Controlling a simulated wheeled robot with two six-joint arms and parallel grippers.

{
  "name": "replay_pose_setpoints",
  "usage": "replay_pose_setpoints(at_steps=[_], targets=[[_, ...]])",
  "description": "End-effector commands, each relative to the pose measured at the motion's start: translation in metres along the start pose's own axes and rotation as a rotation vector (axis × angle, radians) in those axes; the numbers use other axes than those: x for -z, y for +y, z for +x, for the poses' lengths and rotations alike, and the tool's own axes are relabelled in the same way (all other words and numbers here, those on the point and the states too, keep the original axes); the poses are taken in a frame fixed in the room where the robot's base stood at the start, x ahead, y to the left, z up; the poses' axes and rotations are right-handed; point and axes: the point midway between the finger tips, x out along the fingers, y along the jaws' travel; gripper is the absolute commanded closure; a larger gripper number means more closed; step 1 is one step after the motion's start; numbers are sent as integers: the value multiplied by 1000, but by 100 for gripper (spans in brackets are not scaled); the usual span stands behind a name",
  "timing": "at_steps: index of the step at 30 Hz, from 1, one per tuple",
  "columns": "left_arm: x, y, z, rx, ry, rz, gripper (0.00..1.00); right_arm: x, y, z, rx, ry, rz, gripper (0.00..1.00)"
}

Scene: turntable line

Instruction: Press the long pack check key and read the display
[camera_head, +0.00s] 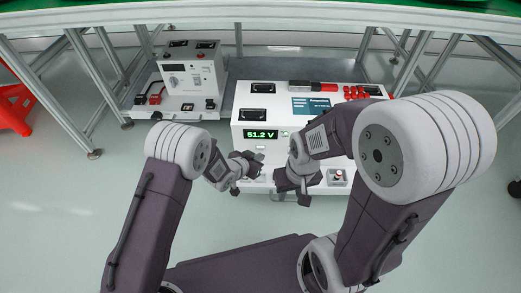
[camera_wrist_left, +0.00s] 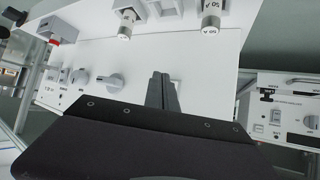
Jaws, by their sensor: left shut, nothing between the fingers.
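The long pack is the white box (camera_head: 242,150) in the middle of the head view. Its green display (camera_head: 260,134) is lit and reads 51.2 V. My left gripper (camera_head: 259,163) is shut and empty, low over the front of this box. In the left wrist view its closed fingers (camera_wrist_left: 163,88) point at a white panel (camera_wrist_left: 200,48). I cannot tell whether they touch it, and I cannot pick out the check key with certainty. My right gripper (camera_head: 303,192) is just right of the left one, at the box's front; its finger opening is unclear.
Red terminals (camera_head: 356,92) and a blue label (camera_head: 312,108) sit on the box's top. A red stand (camera_head: 15,108) is at the far left.

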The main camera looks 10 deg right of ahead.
Motion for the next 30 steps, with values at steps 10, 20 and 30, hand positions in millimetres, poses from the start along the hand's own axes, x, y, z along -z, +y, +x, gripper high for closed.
replay_pose_setpoints(at_steps=[10, 20, 30], targets=[[0, 0, 0, 0, 0, 0, 100, 0, 0, 0, 0, 0, 0, 63], [5, -4, 6, 0, 0, 0, 100, 0, 0, -3, 0, 0, 0, 63], [5, -5, 6, 0, 0, 0, 100, 0, 0, -2, 0, 0, 0, 63]])
